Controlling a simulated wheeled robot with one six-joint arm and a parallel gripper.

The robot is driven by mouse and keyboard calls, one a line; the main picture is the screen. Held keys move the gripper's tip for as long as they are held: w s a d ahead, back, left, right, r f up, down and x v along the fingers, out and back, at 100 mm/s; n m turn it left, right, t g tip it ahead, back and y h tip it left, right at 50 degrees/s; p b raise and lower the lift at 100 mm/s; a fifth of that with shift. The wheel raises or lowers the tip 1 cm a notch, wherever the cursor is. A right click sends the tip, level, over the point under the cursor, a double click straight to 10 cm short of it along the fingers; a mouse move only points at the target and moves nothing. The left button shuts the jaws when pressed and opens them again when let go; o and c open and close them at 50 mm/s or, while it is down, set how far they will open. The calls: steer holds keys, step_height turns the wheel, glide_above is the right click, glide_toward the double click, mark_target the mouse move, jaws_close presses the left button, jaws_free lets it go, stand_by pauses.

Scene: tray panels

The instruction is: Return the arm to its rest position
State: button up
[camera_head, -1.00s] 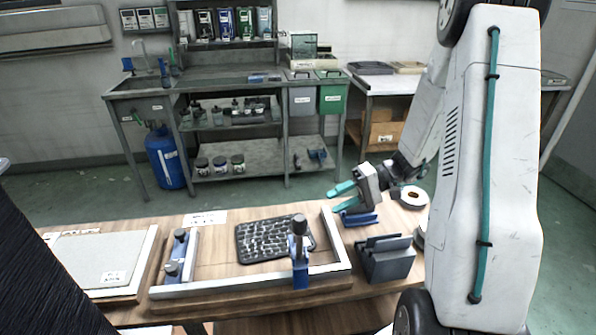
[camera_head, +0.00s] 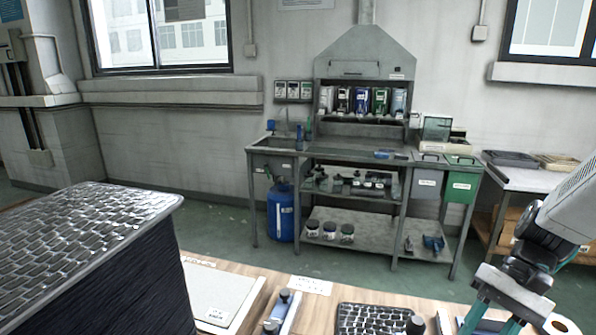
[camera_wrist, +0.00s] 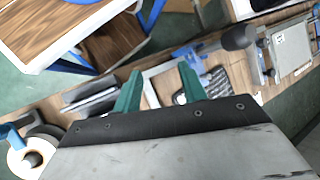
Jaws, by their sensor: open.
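My gripper (camera_head: 492,322) is at the lower right of the head view, its teal fingers apart and pointing down. Nothing shows between them. My arm runs from it to the right edge. The wrist view shows the open fingers (camera_wrist: 160,85) above the workbench, with a white frame and part of a dark mesh panel behind them. In the head view the dark mesh panel (camera_head: 372,318) lies on the wooden bench (camera_head: 245,268), left of my gripper and partly cut off by the lower edge.
A tall stack of dark mesh panels (camera_head: 90,240) fills the lower left. A pale board (camera_head: 215,295) lies beside it. A sink bench (camera_head: 345,160) with a blue tank (camera_head: 281,212) and grey and green bins stands at the back. A white tape roll (camera_wrist: 28,155) is at lower left in the wrist view.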

steer(key=s+a+r+n+t+h, duration=0.4)
steer(key=s+a+r+h, duration=0.2)
steer(key=r, duration=0.5)
steer(key=shift+s+n+t+h, duration=0.3)
steer(key=shift+s+t, duration=0.1)
steer(key=shift+s, duration=1)
